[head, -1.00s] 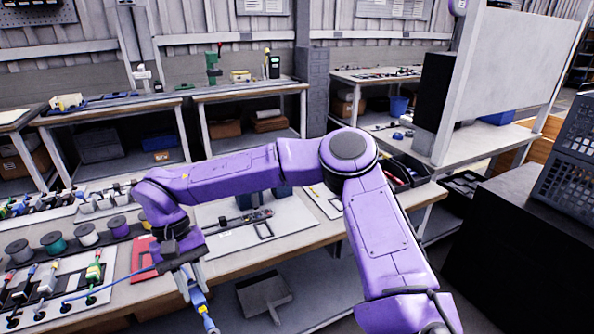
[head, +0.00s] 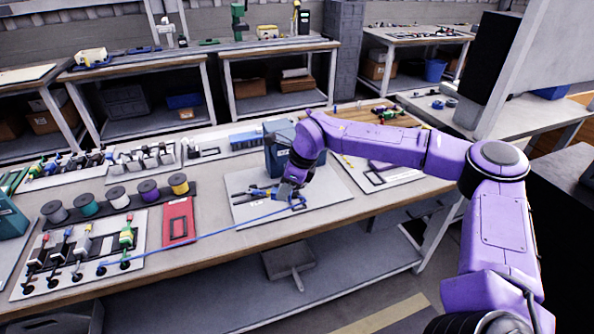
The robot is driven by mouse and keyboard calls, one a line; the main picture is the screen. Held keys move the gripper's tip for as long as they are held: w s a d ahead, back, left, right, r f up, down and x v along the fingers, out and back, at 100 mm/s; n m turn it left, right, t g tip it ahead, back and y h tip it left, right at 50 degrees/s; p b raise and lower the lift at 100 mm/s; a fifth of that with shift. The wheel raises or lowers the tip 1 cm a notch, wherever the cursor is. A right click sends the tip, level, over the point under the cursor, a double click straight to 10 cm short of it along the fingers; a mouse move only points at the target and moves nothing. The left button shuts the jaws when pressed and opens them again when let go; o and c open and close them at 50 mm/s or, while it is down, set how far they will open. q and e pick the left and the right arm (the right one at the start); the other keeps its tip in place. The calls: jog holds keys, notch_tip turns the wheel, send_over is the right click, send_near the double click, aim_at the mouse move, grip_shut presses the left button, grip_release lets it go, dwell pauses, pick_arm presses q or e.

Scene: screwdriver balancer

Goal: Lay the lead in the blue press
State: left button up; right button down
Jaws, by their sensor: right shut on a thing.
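My right gripper (head: 287,192) is shut on the blue lead near its end, low over a pale board (head: 245,214) on the bench. The blue lead (head: 205,236) stretches from the gripper to the left, down to a black socket on the white board at the lower left. Its blue end piece (head: 298,202) shows just beside the fingers. A blue-grey block (head: 279,143), which looks like the blue press, stands right behind the gripper, partly hidden by my purple wrist. I cannot tell whether the lead touches the board. My left gripper is not in view.
A row of spools (head: 115,197) and a red plate (head: 178,222) lie left of the gripper. A white board (head: 75,262) carries several plugs. A small tool (head: 247,192) lies on the pale board. Bare bench shows along the front edge.

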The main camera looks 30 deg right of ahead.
jog(key=w+d+m+t+h, duration=0.1)
jog(key=w+d+m+h, duration=0.3)
jog(key=d+m, duration=0.55)
jog(key=a+f+b, duration=0.1)
jog(key=f, duration=0.1)
jog(key=a+f+m+b, duration=0.1)
jog(key=f+b, duration=0.1)
jog(key=f, duration=0.1)
jog(key=a+f+m+b, duration=0.1)
jog(key=f+b, duration=0.1)
jog(key=shift+w+f+m, duration=0.1)
jog(key=shift+f+m, duration=0.15)
jog(key=shift+f, duration=0.1)
jog(key=shift+f+b, duration=0.55)
jog(key=shift+b, duration=0.05)
jog(key=c, duration=0.9)
grip_release()
jog(key=shift+o, duration=0.2)
jog(key=v, duration=1)
jog(key=shift+s+a+r+b, duration=0.2)
jog(key=shift+r+b, duration=0.05)
jog(key=shift+b, duration=0.15)
